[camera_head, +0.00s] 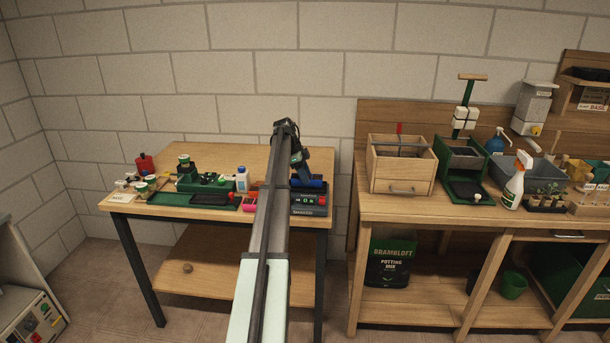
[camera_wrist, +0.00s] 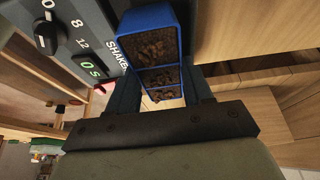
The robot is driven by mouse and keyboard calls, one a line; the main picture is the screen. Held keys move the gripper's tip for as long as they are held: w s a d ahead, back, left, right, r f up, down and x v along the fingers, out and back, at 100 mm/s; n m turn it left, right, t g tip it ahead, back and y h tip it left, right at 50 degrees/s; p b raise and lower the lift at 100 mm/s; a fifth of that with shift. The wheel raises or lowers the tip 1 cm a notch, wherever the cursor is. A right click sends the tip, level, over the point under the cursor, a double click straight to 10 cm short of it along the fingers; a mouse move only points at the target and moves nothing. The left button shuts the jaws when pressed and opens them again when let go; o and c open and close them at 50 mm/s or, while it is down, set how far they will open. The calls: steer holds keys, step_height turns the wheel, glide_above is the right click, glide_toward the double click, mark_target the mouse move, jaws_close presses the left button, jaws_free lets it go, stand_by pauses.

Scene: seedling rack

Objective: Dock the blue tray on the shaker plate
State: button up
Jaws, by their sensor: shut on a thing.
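The blue tray (camera_head: 313,184) is at the right end of the left table, over the dark grey shaker (camera_head: 308,210). In the wrist view the tray (camera_wrist: 145,19) shows dark soil in its compartments. My gripper (camera_head: 300,171) is shut on the tray, with a finger on each side of its near end in the wrist view (camera_wrist: 162,92). The shaker's front panel (camera_wrist: 82,25) shows beside the tray with a knob and a lit green display. The shaker plate is hidden, so I cannot tell whether the tray touches it.
Left of the shaker, pink items (camera_head: 249,203), a white-and-blue bottle (camera_head: 242,179) and a green tray (camera_head: 180,198) crowd the table (camera_head: 222,156). My arm hides part of it. A wooden bench (camera_head: 452,213) with a drawer box (camera_head: 401,168) stands to the right, across a gap.

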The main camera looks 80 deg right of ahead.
steer(key=shift+f, duration=0.4)
steer(key=o, duration=0.8)
steer(key=shift+v, duration=5.4)
